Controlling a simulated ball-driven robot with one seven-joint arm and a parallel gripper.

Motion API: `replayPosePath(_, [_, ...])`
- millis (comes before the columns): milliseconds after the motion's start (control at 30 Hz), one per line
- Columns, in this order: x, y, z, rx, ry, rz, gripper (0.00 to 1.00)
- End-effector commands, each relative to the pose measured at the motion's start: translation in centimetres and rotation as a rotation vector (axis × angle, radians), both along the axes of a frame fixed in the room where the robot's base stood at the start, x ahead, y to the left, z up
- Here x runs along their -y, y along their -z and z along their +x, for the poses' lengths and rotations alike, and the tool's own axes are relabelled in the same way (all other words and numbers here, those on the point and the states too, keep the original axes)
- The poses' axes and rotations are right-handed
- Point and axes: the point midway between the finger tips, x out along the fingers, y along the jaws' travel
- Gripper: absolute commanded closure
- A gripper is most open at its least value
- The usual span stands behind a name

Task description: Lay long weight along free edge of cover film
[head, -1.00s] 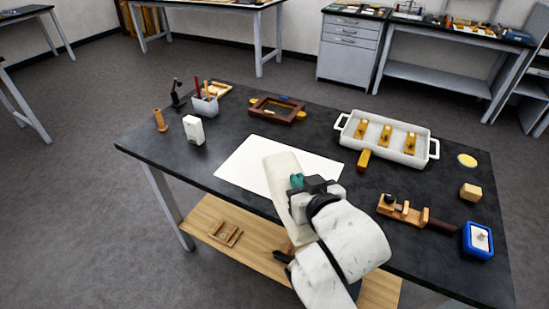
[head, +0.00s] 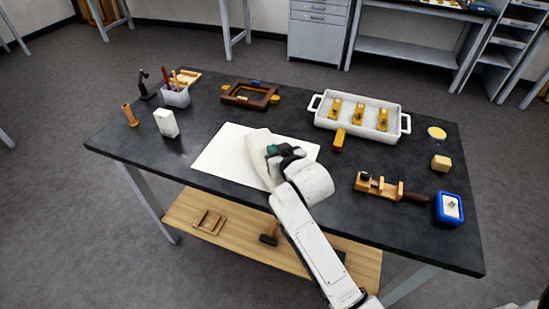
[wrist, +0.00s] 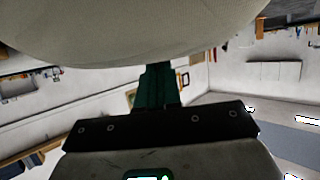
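A white sheet (head: 222,150), perhaps the cover film, lies flat at the table's front middle. My arm hides part of its right half. My gripper (head: 271,150) is above this sheet in the head view. In the wrist view its green fingers (wrist: 157,86) stand close together at the centre, with no object visible between them. A pale curved surface covers the top of that view and hides the fingertips. I cannot clearly identify the long weight. A short yellow-brown bar (head: 339,140) lies before the white tray, and similar pieces are inside the tray.
The white tray (head: 404,123) stands at the back right. A brown frame (head: 238,101) is left of it. A wooden clamp-like tool (head: 379,186), a wooden block (head: 441,162) and a blue container (head: 449,221) are on the right. A white box (head: 166,123) and pen cup (head: 176,98) are left.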

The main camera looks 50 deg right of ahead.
Motion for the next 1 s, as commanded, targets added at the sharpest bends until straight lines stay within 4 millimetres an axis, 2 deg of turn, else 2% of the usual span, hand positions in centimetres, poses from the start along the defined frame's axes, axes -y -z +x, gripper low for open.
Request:
replayPosePath(100, [0.6,0.8,0.5,0.001,0.001,0.000,1.00])
replayPosePath(300, [0.5,3.2,0.3,0.001,0.001,-0.001,1.00])
replayPosePath(733, [0.4,3.9,0.4,0.003,0.000,-0.001,1.00])
replayPosePath(1000, [0.4,4.0,0.3,0.000,0.000,0.001,0.72])
